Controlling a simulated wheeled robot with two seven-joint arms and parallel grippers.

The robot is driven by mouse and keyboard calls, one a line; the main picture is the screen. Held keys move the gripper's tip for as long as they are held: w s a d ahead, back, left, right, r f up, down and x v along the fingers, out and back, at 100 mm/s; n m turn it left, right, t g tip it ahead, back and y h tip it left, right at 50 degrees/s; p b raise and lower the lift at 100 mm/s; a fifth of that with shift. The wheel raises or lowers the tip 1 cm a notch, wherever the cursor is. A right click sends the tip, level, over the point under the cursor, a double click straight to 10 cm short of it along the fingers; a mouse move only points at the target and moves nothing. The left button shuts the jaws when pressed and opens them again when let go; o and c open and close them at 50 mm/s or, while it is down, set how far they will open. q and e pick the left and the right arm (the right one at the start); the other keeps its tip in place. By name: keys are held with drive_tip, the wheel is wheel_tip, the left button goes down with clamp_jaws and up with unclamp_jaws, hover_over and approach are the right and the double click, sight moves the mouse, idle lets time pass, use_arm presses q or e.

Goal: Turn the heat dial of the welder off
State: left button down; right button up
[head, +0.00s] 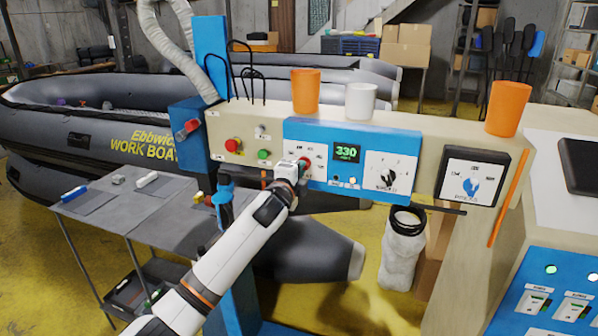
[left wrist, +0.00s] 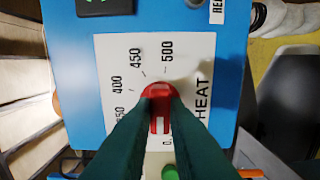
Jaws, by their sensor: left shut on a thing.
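The welder's blue front panel (head: 350,140) carries a lit display (head: 347,152) that reads 330. The red heat dial (head: 305,162) is at the left of this panel, partly covered by my gripper. In the left wrist view the red dial (left wrist: 158,90) sits on a white plate (left wrist: 185,62) marked HEAT, with numbers up to 500. My left gripper (left wrist: 159,104) is shut on the dial, a finger on each side. In the head view my left gripper (head: 299,169) reaches the panel from below left. The fingers hide part of the scale, and where the dial points is hard to tell.
Left of the blue panel are a red button (head: 232,145) and a green button (head: 264,155). A black speed knob (head: 388,178) is to the right. Orange cup (head: 306,91) and white cup (head: 361,101) stand on top. A grey table (head: 130,205) is at left.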

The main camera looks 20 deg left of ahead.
use_arm(q)
drive_tip(key=shift+f+n, duration=0.1)
drive_tip(key=shift+n, duration=1)
drive_tip(key=c, duration=1.4)
unclamp_jaws()
drive_tip(key=shift+c, duration=0.2)
drive_tip(key=s+b, duration=0.4)
drive_tip(key=s, duration=0.8)
drive_tip(key=shift+a, duration=0.25)
